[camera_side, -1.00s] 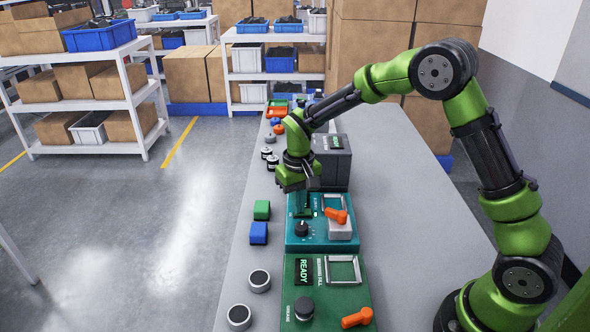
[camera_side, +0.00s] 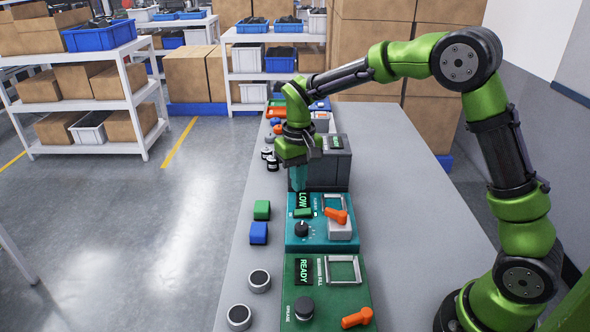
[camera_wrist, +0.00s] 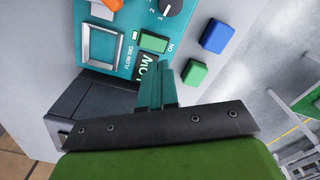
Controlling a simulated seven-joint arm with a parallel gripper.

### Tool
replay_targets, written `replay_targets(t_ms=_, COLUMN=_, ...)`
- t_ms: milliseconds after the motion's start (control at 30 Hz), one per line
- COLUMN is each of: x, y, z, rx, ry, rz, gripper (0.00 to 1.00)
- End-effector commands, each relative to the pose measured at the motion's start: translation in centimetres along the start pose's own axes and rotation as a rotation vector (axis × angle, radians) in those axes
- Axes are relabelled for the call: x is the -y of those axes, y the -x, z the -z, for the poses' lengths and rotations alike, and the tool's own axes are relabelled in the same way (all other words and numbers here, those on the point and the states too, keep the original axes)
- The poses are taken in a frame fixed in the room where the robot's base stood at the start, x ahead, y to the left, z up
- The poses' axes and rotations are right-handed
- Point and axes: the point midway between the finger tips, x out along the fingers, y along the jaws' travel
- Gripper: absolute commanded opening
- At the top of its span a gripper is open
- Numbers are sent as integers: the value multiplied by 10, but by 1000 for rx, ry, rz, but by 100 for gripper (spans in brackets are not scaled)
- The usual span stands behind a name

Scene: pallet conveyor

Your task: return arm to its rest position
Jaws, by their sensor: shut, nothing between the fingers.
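My gripper (camera_side: 298,186) is shut and empty. It hangs above the far end of the teal panel (camera_side: 318,245), with its teal fingers pointing down; the fingers also show in the wrist view (camera_wrist: 156,88). The panel has a display reading LOW (camera_side: 303,200), a green button (camera_wrist: 153,42) marked ON, a black knob (camera_side: 302,229), an orange lever (camera_side: 336,215) and a square metal frame (camera_wrist: 103,44). The fingers partly cover the display in the wrist view. A gap shows between the fingertips and the green button there.
A green block (camera_side: 262,210) and a blue block (camera_side: 258,233) lie left of the panel. A dark box (camera_side: 328,170) stands close behind the gripper. A green panel (camera_side: 325,300) is in front. The grey table (camera_side: 420,250) is clear on the right.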

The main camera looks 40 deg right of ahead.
Motion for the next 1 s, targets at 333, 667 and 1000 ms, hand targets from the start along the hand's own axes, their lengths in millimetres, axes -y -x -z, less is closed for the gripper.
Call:
replay_targets(t_ms=333, x=0, y=3, z=0, rx=0, ry=0, rz=0, gripper=0)
replay_targets(t_ms=667, x=-7, y=21, z=-48, rx=-53, ry=-15, rz=77, gripper=0)
replay_targets(t_ms=1000, x=-30, y=85, z=-145, rx=-283, ry=-62, rz=236, gripper=0)
